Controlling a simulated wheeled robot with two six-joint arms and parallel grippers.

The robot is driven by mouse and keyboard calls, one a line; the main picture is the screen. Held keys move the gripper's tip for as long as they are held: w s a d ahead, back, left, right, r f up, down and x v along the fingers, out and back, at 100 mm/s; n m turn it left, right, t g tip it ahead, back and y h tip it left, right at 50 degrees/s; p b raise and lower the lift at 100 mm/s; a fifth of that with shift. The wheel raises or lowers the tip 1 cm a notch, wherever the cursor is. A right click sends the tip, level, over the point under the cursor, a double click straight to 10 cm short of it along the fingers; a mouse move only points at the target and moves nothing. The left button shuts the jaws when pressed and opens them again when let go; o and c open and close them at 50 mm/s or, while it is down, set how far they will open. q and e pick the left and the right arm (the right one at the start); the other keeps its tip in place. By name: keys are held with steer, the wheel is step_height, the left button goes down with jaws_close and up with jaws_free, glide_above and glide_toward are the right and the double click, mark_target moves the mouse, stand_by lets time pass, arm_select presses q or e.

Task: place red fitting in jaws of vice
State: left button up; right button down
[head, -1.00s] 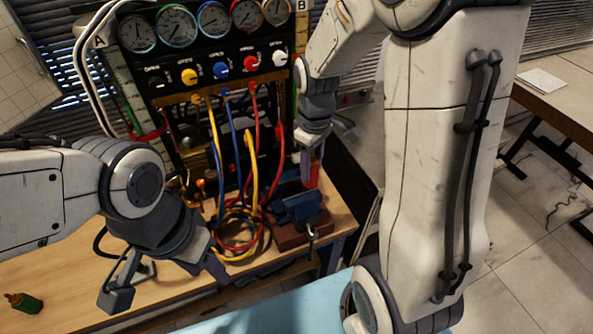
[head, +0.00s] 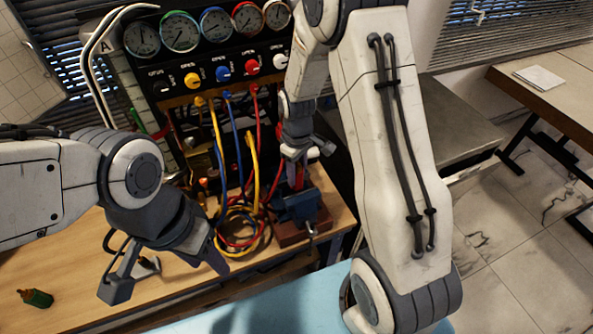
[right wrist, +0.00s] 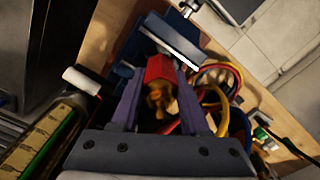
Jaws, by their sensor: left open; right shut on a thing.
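The red fitting (right wrist: 160,70), with a brass-coloured part below it, sits between the purple fingers of my right gripper (right wrist: 161,88), which is shut on it. In the right wrist view, the blue vice (right wrist: 185,40) with its pale jaw edge lies right beside the fitting's far end. I cannot tell whether they touch. In the head view, the vice (head: 298,206) stands on a red-brown block at the bench's right end, and my right gripper (head: 298,172) is just above it, pointing down. My left gripper (head: 165,272) is open and empty above the bench front.
The gauge panel (head: 205,50) stands behind, with yellow, blue and red hoses (head: 240,225) coiled left of the vice. The bench's left part is mostly clear.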

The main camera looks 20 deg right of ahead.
steer(key=shift+f+b, duration=0.45)
steer(key=shift+f, duration=0.15)
steer(key=shift+c, duration=2)
jaws_free()
steer(key=shift+r, duration=0.15)
